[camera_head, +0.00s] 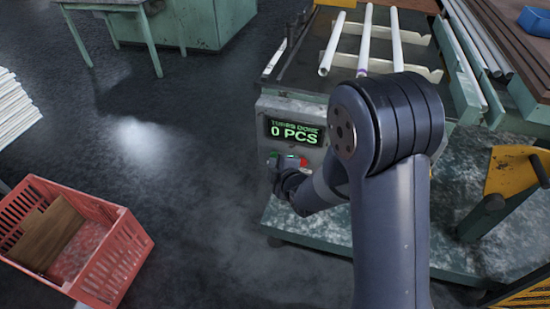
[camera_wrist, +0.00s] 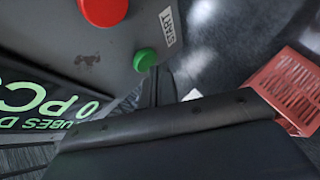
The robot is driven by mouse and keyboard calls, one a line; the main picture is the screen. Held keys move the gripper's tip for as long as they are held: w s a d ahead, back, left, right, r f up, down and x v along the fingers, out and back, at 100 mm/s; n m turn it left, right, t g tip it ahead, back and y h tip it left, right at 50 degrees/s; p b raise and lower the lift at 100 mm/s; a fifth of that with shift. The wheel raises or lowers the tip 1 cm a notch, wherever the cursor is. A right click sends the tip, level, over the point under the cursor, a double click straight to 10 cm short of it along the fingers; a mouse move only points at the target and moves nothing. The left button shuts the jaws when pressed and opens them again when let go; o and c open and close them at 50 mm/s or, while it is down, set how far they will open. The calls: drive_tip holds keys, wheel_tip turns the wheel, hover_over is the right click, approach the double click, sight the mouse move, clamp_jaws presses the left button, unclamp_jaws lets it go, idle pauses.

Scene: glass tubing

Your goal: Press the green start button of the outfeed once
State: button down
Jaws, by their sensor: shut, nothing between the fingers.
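The green start button (camera_wrist: 145,60) shows in the wrist view on a grey panel, beside a white START label (camera_wrist: 171,27). My gripper (camera_wrist: 155,73) is shut and empty, its tips right by the lower edge of the green button in that view. I cannot tell whether they touch it. In the head view my gripper (camera_head: 281,166) is at the front of the outfeed's control box, below the display (camera_head: 295,131), which reads "TUBES DONE 0 PCS". My gripper and wrist partly hide the buttons there.
A larger red button (camera_wrist: 103,10) sits close to the green one on the same panel. White tubes (camera_head: 333,44) lie on the rack above the box. A red crate (camera_head: 125,255) stands on the floor at the left. The floor between crate and box is clear.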

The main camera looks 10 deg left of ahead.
drive_tip(key=shift+s, duration=0.4)
drive_tip(key=shift+s+a+b, duration=0.2)
drive_tip(key=shift+s+b, duration=0.95)
drive_tip(key=shift+s, duration=1.35)
drive_tip(key=shift+w, duration=0.1)
drive_tip(key=w+p, duration=0.2)
drive_tip(key=p, duration=0.1)
drive_tip(key=shift+r, duration=0.2)
drive_tip(key=shift+s+p, duration=0.1)
drive_tip(key=shift+p, duration=1)
drive_tip(key=shift+s+a+f+b, duration=0.15)
drive_tip(key=shift+s+b, duration=0.4)
drive_tip(key=shift+s, duration=0.9)
drive_tip(key=shift+s+f+b, duration=0.1)
drive_tip(key=shift+s+b, duration=0.4)
drive_tip(key=shift+s, duration=0.95)
